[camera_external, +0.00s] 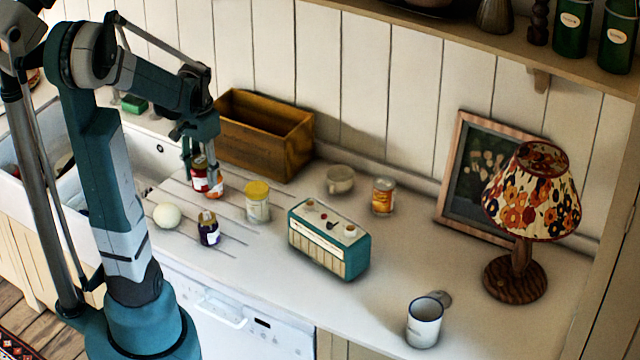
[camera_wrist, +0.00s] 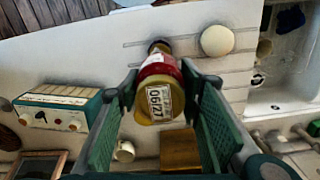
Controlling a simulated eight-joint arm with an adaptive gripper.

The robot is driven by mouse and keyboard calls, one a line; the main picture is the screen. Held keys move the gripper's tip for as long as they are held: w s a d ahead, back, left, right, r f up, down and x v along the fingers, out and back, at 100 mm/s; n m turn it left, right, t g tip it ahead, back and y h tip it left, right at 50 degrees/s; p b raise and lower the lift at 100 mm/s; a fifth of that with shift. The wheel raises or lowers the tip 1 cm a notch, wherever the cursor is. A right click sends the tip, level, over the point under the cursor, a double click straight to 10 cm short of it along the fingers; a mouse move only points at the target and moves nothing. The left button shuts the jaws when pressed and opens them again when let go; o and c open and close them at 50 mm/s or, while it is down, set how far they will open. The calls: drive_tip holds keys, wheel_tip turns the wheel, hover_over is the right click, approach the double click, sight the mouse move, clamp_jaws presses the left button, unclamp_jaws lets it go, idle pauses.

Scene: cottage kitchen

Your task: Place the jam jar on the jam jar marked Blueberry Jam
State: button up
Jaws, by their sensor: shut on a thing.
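A red jam jar (camera_external: 200,183) with a gold lid is between the fingers of my gripper (camera_external: 200,165) in the external view. In the wrist view the jar's gold lid (camera_wrist: 158,100), with a 06/27 label, faces the camera between the green fingers of my gripper (camera_wrist: 160,95). A dark blue-purple jar (camera_external: 208,232) with a gold lid stands upright on the counter, nearer the front edge than the held jar. Its label is too small to read. In the wrist view a dark object (camera_wrist: 158,46), perhaps this jar, is mostly hidden beyond the held jar.
A white ball (camera_external: 167,215) lies left of the dark jar. A yellow-lidded jar (camera_external: 257,203) and teal radio (camera_external: 329,240) stand to its right. A wooden crate (camera_external: 265,150) stands behind. A sink lies left.

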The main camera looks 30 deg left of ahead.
drive_tip(key=shift+f, duration=0.15)
hover_over(208, 215)
drive_tip(key=shift+f, duration=3.05)
drive_tip(key=shift+f, duration=1.85)
drive_tip(key=shift+f+b, duration=0.15)
drive_tip(key=shift+b, duration=0.2)
drive_tip(key=o, duration=1.2)
drive_tip(key=shift+r, duration=0.25)
drive_tip(key=shift+r+p, duration=0.45)
drive_tip(key=shift+r, duration=5.45)
